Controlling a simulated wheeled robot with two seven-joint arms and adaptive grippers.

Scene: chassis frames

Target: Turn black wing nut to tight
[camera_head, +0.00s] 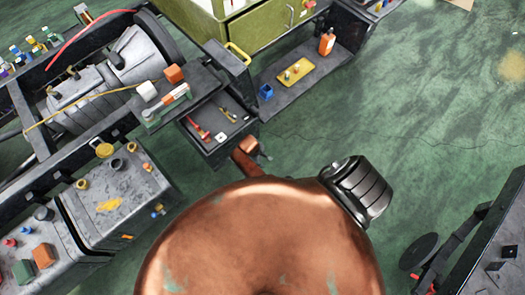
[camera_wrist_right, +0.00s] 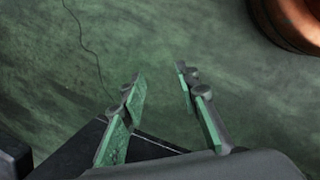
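I cannot make out the black wing nut for certain in either view. My right gripper (camera_head: 263,154) is small and partly hidden in the head view, beside the near right corner of a dark tool tray. In the right wrist view my right gripper (camera_wrist_right: 159,78) has its two green-lined fingers spread apart, with nothing between them. Bare green floor shows beyond its tips. My left gripper is in neither view.
The dark tray (camera_head: 238,128) holds small tools. A chassis with a grey gearbox (camera_head: 95,85) lies at left. A yellow plate (camera_head: 296,72) and orange bottle (camera_head: 327,41) stand on a dark shelf. A dark bench (camera_head: 483,240) stands at right. Open floor (camera_head: 430,110) lies between.

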